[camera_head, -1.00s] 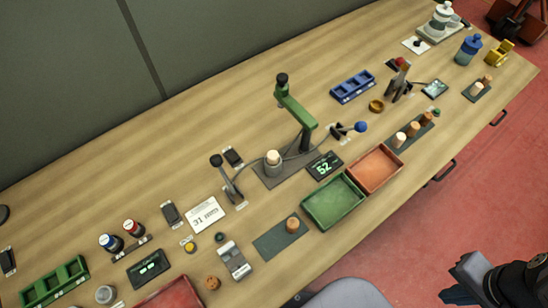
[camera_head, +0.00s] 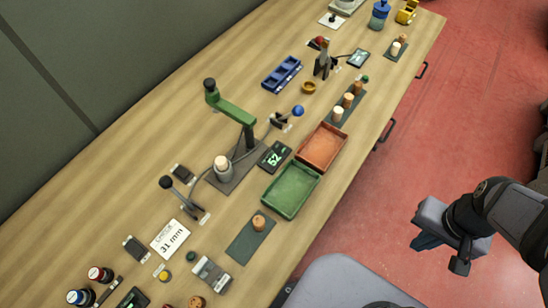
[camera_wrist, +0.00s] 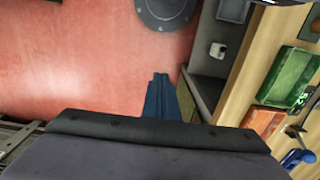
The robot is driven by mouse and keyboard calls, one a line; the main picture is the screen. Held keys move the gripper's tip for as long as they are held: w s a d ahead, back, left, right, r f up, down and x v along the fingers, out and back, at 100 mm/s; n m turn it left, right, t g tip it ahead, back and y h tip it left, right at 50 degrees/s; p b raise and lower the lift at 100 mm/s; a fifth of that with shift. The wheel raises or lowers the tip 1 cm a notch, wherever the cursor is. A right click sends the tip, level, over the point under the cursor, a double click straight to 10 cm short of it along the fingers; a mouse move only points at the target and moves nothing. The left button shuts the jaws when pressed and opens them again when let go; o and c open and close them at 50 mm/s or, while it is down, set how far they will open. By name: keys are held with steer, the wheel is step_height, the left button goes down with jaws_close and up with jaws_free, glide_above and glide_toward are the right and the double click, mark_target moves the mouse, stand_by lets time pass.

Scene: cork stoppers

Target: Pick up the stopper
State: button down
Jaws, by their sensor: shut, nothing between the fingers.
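A cork stopper (camera_head: 258,222) stands on a dark mat (camera_head: 243,246) at the bench's front edge in the head view. A pale stopper (camera_head: 221,162) sits in a grey holder under the green lever press (camera_head: 232,112). Several stoppers (camera_head: 348,100) stand in a row on another dark mat farther back, and one (camera_head: 395,48) is on a far mat. Another cork (camera_head: 197,301) is at the bottom edge. My gripper (camera_head: 426,241) is off the bench over the red floor, far from all of them. In the wrist view its blue fingers (camera_wrist: 161,96) are together and empty.
A green tray (camera_head: 291,190) and an orange tray (camera_head: 321,147) lie along the front edge. A "31 mm" card (camera_head: 170,240), levers, a blue rack (camera_head: 282,74) and a display (camera_head: 275,156) crowd the bench.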

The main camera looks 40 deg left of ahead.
steer(key=c, duration=1.4)
jaws_free()
steer(key=w+a+r+n+b, duration=0.1)
steer(key=w+a, duration=0.2)
steer(key=a, duration=0.2)
steer(key=w+a+n, duration=0.2)
steer(key=w+a, duration=0.1)
steer(key=a, duration=0.3)
step_height(320, 180, up, 4)
steer(key=n+t+y+b, duration=0.2)
steer(key=n, duration=0.4)
glide_above(221, 161)
steer(key=s+d, duration=0.2)
steer(key=shift+a+p+x, duration=0.1)
steer(key=shift+p+x, duration=0.65)
steer(key=shift+x, duration=1.15)
steer(key=shift+a+p+x, duration=0.15)
steer(key=shift+p+x, duration=0.55)
steer(key=shift+x, duration=1.2)
